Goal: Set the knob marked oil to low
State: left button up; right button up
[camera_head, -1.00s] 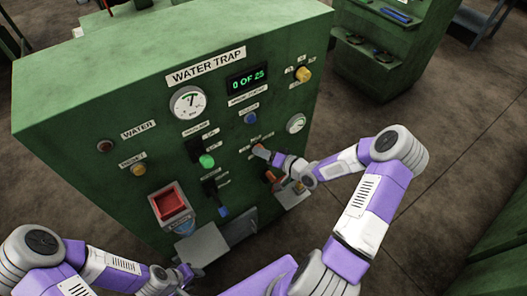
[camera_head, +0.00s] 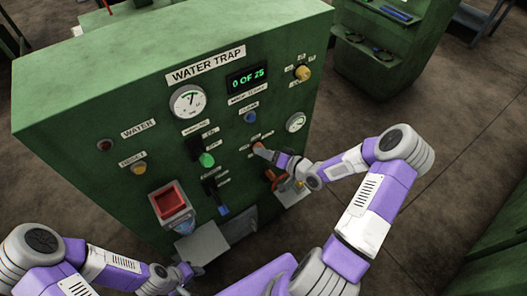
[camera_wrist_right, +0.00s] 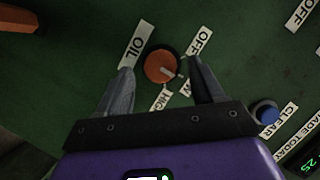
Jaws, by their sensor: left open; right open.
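The orange knob (camera_wrist_right: 161,67) is in the middle of the right wrist view, beside the OIL label (camera_wrist_right: 138,44). Its pale pointer aims right and slightly down, near a label (camera_wrist_right: 187,88) of which only a final W shows. The OFF label (camera_wrist_right: 203,38) is to the upper right and the partly hidden HIGH label (camera_wrist_right: 163,98) is below. My right gripper (camera_wrist_right: 162,69) is open, with a finger on each side of the knob; I cannot tell whether they touch it. My left gripper (camera_head: 188,272) is open and low in front of the panel, away from the knob.
The green WATER TRAP cabinet (camera_head: 70,105) carries other controls. A blue CLEAR button (camera_wrist_right: 265,113) is right of my right gripper. An orange handle (camera_head: 270,175) is just below that gripper in the head view.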

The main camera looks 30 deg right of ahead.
jog(key=v, duration=0.6)
dwell(0.3)
jog(key=a+f+g, duration=0.5)
jog(key=a+f, duration=0.5)
jog(key=a, duration=0.3)
jog(key=s+a+f+n+g+b, duration=0.1)
jog(key=s+a+f+g, duration=0.3)
jog(key=s, duration=0.3)
jog(key=s+a+f+n+g+h+b, duration=0.1)
jog(key=s+a+f+g, duration=0.3)
jog(key=s, duration=0.4)
jog(key=shift+s+a+f+n, duration=0.3)
jog(key=shift+a+f+n, duration=0.45)
jog(key=shift+a, duration=0.4)
